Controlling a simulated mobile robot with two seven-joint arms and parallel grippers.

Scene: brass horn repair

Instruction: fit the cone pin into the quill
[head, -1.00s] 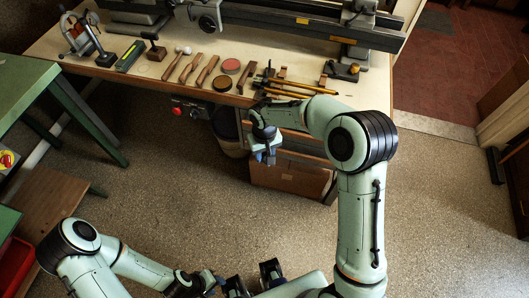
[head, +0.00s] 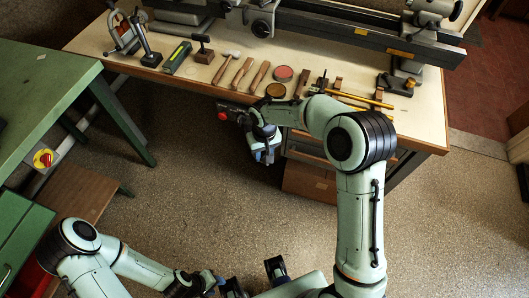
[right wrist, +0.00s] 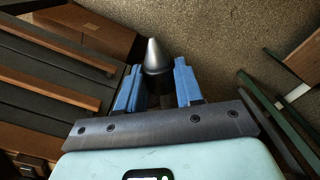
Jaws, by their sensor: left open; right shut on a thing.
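The grey cone pin (right wrist: 155,57) stands between the blue fingers of my right gripper (right wrist: 157,88) in the right wrist view, its pointed tip facing away from the wrist. The gripper is shut on it. In the head view my right gripper (head: 264,152) hangs over the floor in front of the workbench edge; the pin is hard to make out there. My left gripper (head: 215,282) is low in the head view, open, far from the bench. The lathe (head: 340,35) runs along the back of the bench; I cannot clearly make out the quill on it.
The workbench (head: 190,85) holds a row of tools, including a mallet (head: 225,66), a red round tin (head: 283,73) and yellow rods (head: 360,100). A green table (head: 45,90) stands at the left. A brown box (head: 308,182) is under the bench. The floor in front is clear.

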